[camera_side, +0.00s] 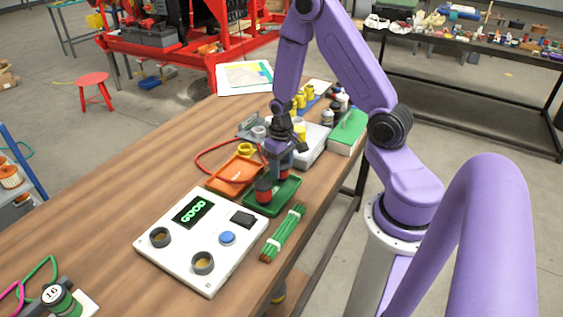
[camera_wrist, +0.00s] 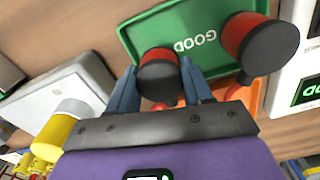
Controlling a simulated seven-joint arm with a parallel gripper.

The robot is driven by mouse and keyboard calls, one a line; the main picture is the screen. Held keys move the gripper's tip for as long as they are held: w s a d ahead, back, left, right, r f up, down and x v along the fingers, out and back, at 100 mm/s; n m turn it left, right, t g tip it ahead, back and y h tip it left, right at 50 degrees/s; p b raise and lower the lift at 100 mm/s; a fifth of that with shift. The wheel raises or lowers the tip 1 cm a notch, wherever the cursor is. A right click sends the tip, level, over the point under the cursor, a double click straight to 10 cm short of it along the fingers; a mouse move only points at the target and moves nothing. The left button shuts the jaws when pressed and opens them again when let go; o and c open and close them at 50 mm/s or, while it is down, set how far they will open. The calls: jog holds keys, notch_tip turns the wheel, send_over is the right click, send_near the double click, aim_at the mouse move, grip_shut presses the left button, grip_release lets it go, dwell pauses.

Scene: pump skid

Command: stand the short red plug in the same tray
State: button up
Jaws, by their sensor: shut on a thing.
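My gripper (camera_side: 284,160) points down over the green tray (camera_side: 288,190) in the side view. In the wrist view its two blue-grey fingers (camera_wrist: 160,90) are shut on a red plug with a black top (camera_wrist: 159,68). The held plug is over the tray's near part in that view; I cannot tell whether it touches the floor. Another red plug with a black top (camera_side: 263,190) stands at the tray's left corner; it also shows in the wrist view (camera_wrist: 247,45). The tray floor bears the white word GOOD (camera_wrist: 195,41). In the side view the held plug is mostly hidden by the fingers.
An orange tray (camera_side: 234,178) lies beside the green one. A white tester panel (camera_side: 195,265) reading GOOD sits in front. A bundle of green rods (camera_side: 284,233) lies to its right. A green-topped box (camera_side: 348,128) stands behind.

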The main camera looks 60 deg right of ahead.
jog(key=shift+f, duration=0.55)
dwell(0.9)
jog(key=o, duration=1.3)
jog(key=shift+c, duration=0.2)
notch_tip(320, 180, up, 16)
jog(key=s+a+r+n, duration=0.2)
jog(key=s+a+n, duration=0.15)
jog(key=a, duration=0.35)
jog(key=s+a+r+n, duration=0.2)
jog(key=s+a+n, duration=0.15)
jog(key=a, duration=0.25)
jog(key=s+a+n, duration=0.3)
jog(key=s+n, duration=0.1)
jog(key=s, duration=0.2)
jog(key=s+a+n, duration=0.2)
jog(key=s+n, duration=0.1)
jog(key=s, duration=0.4)
jog(key=shift+a+r+n, duration=0.4)
